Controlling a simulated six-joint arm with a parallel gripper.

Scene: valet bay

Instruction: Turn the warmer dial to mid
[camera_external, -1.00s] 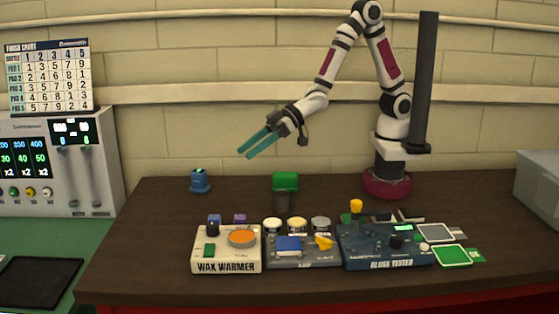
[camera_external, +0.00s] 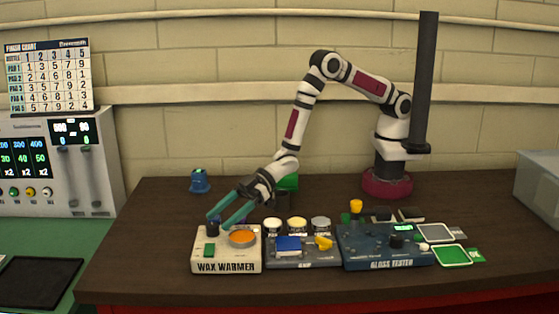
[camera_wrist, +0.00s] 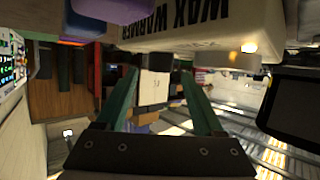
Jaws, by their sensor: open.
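The white wax warmer (camera_external: 226,263) stands at the front left of the table. An orange round surface (camera_external: 242,237) and a green block (camera_external: 209,250) show on its top. A dark upright knob (camera_external: 213,230), seemingly the dial, is at its back left; its pointer setting is too small to read. My gripper (camera_external: 215,221) is open, with its teal fingers reaching down around or just beside this knob; I cannot tell whether they touch it. In the wrist view, the warmer's lettered side (camera_wrist: 190,30) fills the top and my gripper (camera_wrist: 158,72) shows spread fingers with no clear hold.
A green-topped item (camera_external: 288,181) is behind my wrist. A blue item (camera_external: 200,182) stands at the back left. The table's left side is clear.

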